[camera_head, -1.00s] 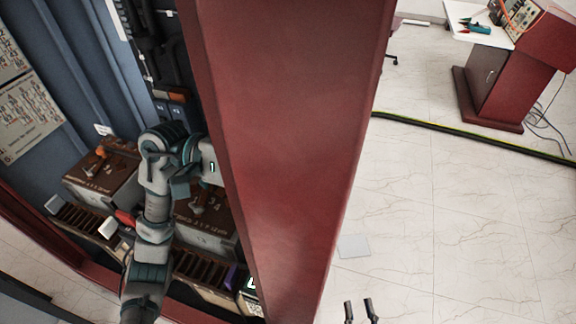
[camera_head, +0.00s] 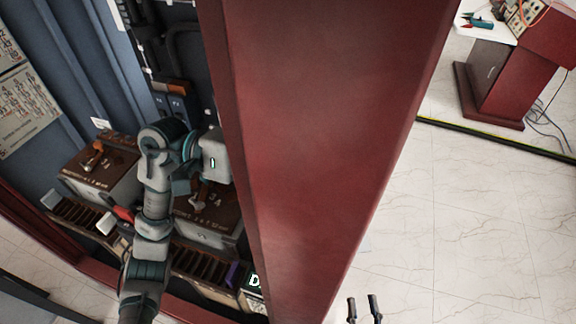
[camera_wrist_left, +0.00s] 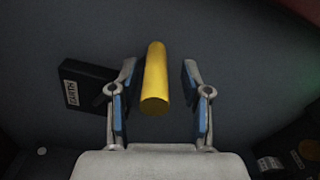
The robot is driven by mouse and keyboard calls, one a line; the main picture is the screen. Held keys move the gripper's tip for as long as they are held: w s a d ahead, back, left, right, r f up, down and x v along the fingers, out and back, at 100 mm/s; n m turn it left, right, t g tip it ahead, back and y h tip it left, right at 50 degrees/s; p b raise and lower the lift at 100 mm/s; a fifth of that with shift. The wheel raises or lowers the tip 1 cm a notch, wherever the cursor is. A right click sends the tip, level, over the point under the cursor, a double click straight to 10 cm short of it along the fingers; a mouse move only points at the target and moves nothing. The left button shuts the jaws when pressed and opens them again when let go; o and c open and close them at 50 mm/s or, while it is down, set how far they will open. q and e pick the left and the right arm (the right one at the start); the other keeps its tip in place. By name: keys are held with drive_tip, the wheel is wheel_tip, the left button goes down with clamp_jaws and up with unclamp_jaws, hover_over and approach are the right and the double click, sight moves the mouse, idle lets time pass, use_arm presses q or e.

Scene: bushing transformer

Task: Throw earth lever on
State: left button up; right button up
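The yellow lever (camera_wrist_left: 156,80) sticks out from a dark grey panel in the left wrist view. Beside it on the left is a black block with a label that reads EARTH (camera_wrist_left: 71,92). My left gripper (camera_wrist_left: 160,88) is open, with a finger on each side of the lever and a gap on both sides. In the head view my left arm reaches into the cabinet, and its gripper is hidden behind the red post. My right gripper (camera_head: 364,309) shows at the bottom edge, its two fingers apart and empty.
The wide red cabinet post (camera_head: 330,130) stands close to my left arm. Brown-topped boxes (camera_head: 98,172) and ribbed parts lie inside the cabinet. A red desk (camera_head: 497,85) stands at the upper right.

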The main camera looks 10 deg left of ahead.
use_arm(q)
drive_tip(key=shift+s+a+r, duration=0.1)
drive_tip(key=shift+s, duration=0.05)
drive_tip(key=shift+a, duration=0.1)
drive_tip(key=shift+w+a, duration=0.2)
drive_tip(key=shift+a, duration=0.1)
drive_tip(key=w+a, duration=0.1)
drive_tip(key=a, duration=0.9)
drive_tip(key=shift+w+a, duration=0.2)
drive_tip(key=shift+w, duration=0.2)
use_arm(e)
drive_tip(key=shift+s+d+r, duration=0.15)
drive_tip(key=shift+s+d, duration=0.1)
drive_tip(key=shift+d, duration=0.05)
use_arm(q)
drive_tip(key=shift+d, duration=0.1)
use_arm(e)
drive_tip(key=shift+d, duration=0.1)
